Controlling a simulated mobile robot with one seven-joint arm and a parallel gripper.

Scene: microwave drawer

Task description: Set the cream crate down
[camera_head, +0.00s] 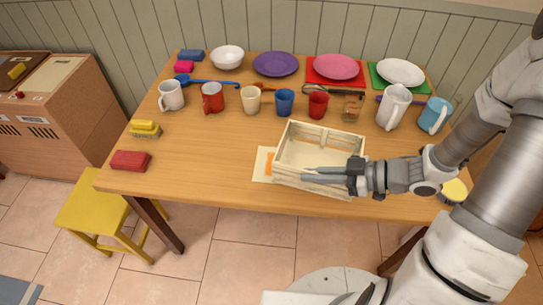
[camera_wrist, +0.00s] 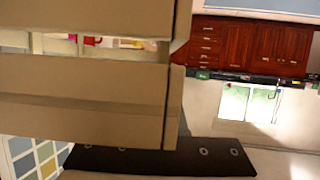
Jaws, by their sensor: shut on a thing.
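The cream crate (camera_head: 318,143) is an open, slatted box at the front middle-right of the wooden table in the head view. It looks empty inside. My gripper (camera_head: 318,174) is at its near side, shut on the crate's wall. In the wrist view the crate's slats (camera_wrist: 85,90) fill the left half, with gaps between them. A pale sheet with an orange mark (camera_head: 263,166) shows partly from under or behind the crate's left side. Whether the crate's bottom touches the table (camera_head: 215,165) is hard to tell.
Behind the crate stand several cups, including a blue cup (camera_head: 285,102), a red cup (camera_head: 318,105) and a glass (camera_head: 352,110). A white pitcher (camera_head: 393,107) stands at right. A red block (camera_head: 131,161) lies at the left front.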

